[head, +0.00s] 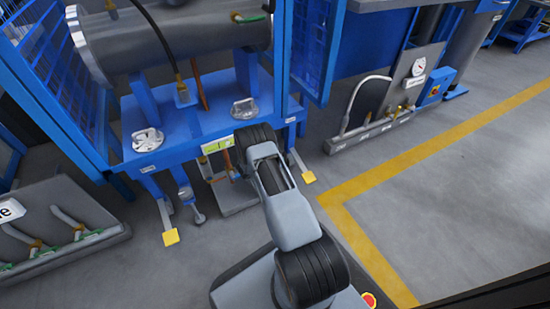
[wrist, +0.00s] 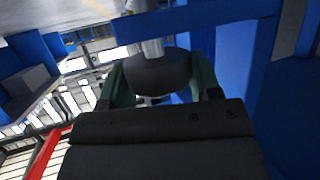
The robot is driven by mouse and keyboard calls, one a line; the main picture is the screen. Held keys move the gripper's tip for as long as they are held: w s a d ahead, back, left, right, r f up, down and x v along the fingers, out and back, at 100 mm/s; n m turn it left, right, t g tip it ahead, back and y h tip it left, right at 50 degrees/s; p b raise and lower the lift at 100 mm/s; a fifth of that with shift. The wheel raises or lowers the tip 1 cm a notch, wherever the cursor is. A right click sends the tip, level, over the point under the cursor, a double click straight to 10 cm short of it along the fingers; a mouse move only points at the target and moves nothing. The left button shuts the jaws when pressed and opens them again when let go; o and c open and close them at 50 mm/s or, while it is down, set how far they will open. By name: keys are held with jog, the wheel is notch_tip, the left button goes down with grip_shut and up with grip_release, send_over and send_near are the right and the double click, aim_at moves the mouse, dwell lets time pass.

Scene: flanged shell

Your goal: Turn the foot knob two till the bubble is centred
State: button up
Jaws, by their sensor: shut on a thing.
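In the wrist view my gripper (wrist: 160,82) has its two dark green fingers on either side of a dark round knob (wrist: 158,72), shut on it. A silver stem (wrist: 152,47) rises from the knob to a blue beam. In the head view my arm hides the fingers and this knob, at the front of the blue stand (head: 190,120). A small yellow-green strip (head: 215,146), perhaps the bubble level, sits on the beam's front just left of my arm. The bubble is too small to make out. I cannot read any number on the knob.
A grey flanged shell (head: 165,45) lies on the stand. Two silver fittings (head: 147,139) sit on the beam top. Yellow-padded feet (head: 171,238) stand on the floor. Blue mesh panels (head: 310,40) flank the stand. Floor at right, past the yellow line (head: 410,155), is clear.

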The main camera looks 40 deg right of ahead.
jog(key=shift+m, duration=0.3)
jog(key=o, duration=0.9)
jog(key=shift+w+p+v, duration=0.2)
jog(key=shift+p+v, duration=2.6)
jog(key=shift+v, duration=4.1)
